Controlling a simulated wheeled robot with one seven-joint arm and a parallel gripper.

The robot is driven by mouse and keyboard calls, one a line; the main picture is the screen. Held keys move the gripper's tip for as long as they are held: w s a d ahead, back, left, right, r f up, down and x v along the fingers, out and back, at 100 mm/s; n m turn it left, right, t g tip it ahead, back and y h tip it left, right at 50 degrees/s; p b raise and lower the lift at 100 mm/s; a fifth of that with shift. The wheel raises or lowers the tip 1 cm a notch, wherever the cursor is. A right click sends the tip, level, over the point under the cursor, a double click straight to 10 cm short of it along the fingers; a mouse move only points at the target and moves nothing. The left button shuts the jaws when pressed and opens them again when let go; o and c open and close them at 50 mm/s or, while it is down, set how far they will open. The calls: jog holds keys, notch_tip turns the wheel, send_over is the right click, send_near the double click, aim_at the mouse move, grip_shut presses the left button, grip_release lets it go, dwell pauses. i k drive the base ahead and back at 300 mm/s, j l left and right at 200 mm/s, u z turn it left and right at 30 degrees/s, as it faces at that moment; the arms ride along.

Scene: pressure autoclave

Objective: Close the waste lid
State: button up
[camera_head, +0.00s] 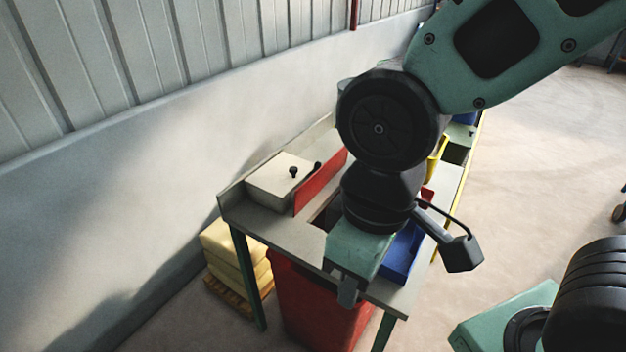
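A red panel (320,182), which looks like the waste lid, stands raised on the table beside a dark opening (328,213) in the tabletop. A red bin (312,305) stands under the table below that opening. My gripper (348,292) is over the table's front part, to the right of and nearer than the red panel, apart from it in the picture. It points downward, and its fingers are small and seen from above, so their gap cannot be made out. My arm hides part of the opening and the far end of the panel.
A cream box (281,179) with a black knob stands left of the panel. The wall runs behind the table (262,229).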

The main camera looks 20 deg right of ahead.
aim_at(304, 194)
jog(key=j+z, duration=0.15)
jog(key=z, duration=0.3)
jog(key=i+j+z, duration=0.1)
jog(key=z, duration=0.35)
jog(key=j+z, duration=0.4)
jog(key=j, duration=0.55)
jog(key=j+z, duration=0.4)
jog(key=j, duration=1)
jog(key=k+j, duration=0.15)
jog(key=j, duration=0.6)
jog(key=i+j, duration=0.25)
jog(key=i, duration=0.15)
